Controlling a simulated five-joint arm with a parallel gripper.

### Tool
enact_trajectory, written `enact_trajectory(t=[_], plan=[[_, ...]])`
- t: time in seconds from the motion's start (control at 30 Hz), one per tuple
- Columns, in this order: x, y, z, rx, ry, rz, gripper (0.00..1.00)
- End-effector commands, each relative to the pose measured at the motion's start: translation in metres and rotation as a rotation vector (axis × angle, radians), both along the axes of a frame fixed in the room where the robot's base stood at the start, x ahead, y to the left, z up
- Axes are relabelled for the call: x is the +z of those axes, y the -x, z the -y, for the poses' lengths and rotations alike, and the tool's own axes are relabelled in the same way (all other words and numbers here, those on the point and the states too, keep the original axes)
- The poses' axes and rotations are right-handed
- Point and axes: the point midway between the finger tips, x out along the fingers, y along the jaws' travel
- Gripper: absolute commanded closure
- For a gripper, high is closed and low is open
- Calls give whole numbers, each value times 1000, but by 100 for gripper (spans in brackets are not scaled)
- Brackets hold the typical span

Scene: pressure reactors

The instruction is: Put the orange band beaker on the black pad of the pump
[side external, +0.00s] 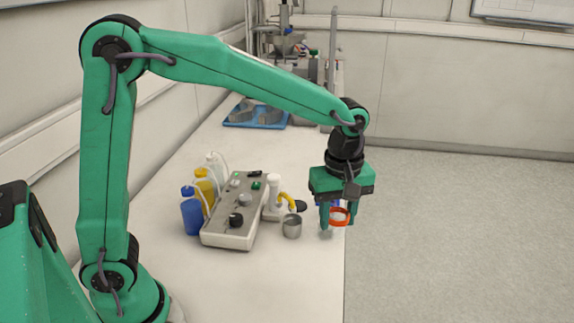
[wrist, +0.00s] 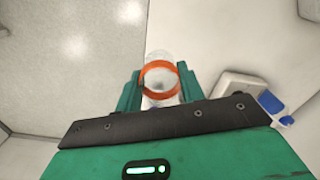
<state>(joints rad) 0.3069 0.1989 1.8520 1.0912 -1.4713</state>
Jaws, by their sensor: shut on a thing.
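The orange band beaker is clear, with its orange band (side external: 340,216) showing between my fingers in the side view. It also shows in the wrist view (wrist: 160,80). My gripper (side external: 339,222) points down and is shut on the beaker, near the right edge of the bench. I cannot tell from these views how far the beaker is above the bench. The pump (side external: 228,225) is a pale box with knobs, to the left of my gripper. A dark round pad (side external: 300,206) lies by its yellow spout, left of the beaker. The pad is not clear in the wrist view.
A small metal cup (side external: 292,227) stands between the pump and my gripper. Blue (side external: 191,212) and yellow (side external: 204,186) bottles stand along the pump's left side. A blue tray (side external: 240,115) lies farther back.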

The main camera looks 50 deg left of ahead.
Motion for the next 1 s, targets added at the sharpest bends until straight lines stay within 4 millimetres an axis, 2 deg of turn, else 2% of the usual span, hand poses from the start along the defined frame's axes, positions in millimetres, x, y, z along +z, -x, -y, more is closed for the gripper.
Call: enact_trajectory(t=[0.27, 0.47, 0.6, 0.8, 1.0], plan=[[2, -43, -48, 111, 0, 1, 83], [3, -78, -105, 220, 0, 1, 83], [2, -96, -149, 295, 0, 0, 83], [1, -112, -206, 384, 0, 0, 83], [0, -119, -245, 441, 0, 0, 83]])
